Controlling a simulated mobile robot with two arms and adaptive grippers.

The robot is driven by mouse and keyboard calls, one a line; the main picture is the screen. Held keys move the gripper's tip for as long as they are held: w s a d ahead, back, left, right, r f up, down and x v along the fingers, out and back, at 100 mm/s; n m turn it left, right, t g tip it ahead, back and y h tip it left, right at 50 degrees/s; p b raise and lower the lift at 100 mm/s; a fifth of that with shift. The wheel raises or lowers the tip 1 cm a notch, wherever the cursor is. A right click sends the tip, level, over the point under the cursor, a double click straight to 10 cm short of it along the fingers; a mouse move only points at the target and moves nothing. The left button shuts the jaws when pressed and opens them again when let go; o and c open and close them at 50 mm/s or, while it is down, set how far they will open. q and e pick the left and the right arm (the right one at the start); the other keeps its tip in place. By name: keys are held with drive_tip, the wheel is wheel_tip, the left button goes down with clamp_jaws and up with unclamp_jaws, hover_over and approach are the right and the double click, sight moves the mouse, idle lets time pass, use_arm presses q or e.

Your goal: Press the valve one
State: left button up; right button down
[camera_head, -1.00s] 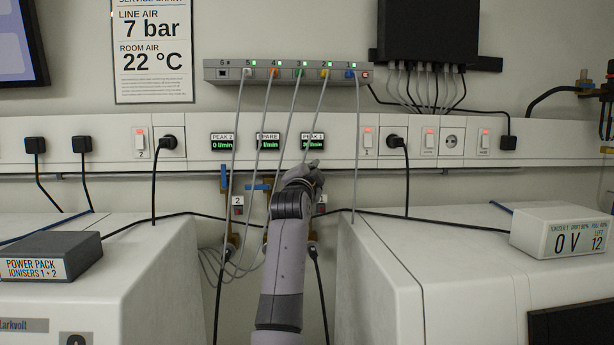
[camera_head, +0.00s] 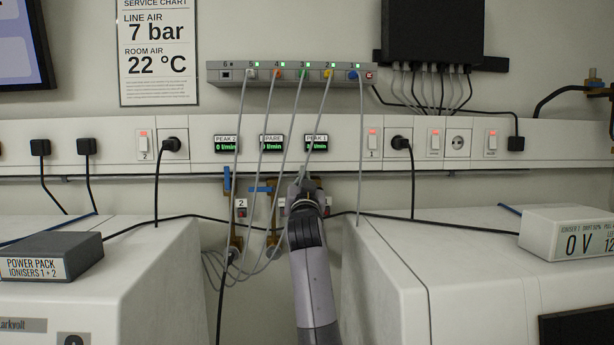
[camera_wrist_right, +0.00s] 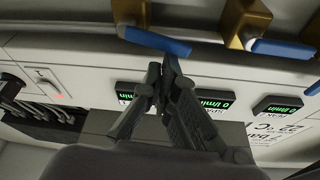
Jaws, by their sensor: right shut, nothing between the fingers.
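The valve below the PEAK 1 display (camera_head: 316,143) is mostly hidden behind my right gripper (camera_head: 303,182) in the head view. In the wrist view its brass body (camera_wrist_right: 130,12) and blue handle (camera_wrist_right: 155,41) show, the handle lying across. My right gripper is also in the wrist view (camera_wrist_right: 167,62); it is shut and empty, its tips close to the handle's free end. I cannot tell whether they touch. Left of it in the head view are a valve with a crosswise blue handle (camera_head: 259,189) and one with an upright blue handle (camera_head: 227,179). My left gripper is out of view.
Grey cables hang from the port strip (camera_head: 290,74) past the displays and close to my right arm. White cabinets stand left (camera_head: 130,260) and right (camera_head: 385,270), with a gap between. The wall trunking (camera_head: 80,133) runs above the valves.

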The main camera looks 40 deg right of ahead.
drive_tip(key=r+p, duration=0.1)
drive_tip(key=r, duration=0.1)
drive_tip(key=d+r+p, duration=0.1)
drive_tip(key=p, duration=0.1)
drive_tip(key=shift+s+r, duration=0.1)
drive_tip(key=shift+r, duration=0.3)
drive_tip(key=shift+s+a+f, duration=0.1)
drive_tip(key=shift+s+a, duration=0.05)
drive_tip(key=shift+s, duration=0.15)
drive_tip(key=b+v, duration=0.4)
drive_tip(key=v, duration=0.5)
drive_tip(key=shift+s+a+b, duration=0.25)
drive_tip(key=shift+a+b, duration=0.05)
drive_tip(key=shift+b, duration=0.1)
drive_tip(key=shift+w, duration=0.1)
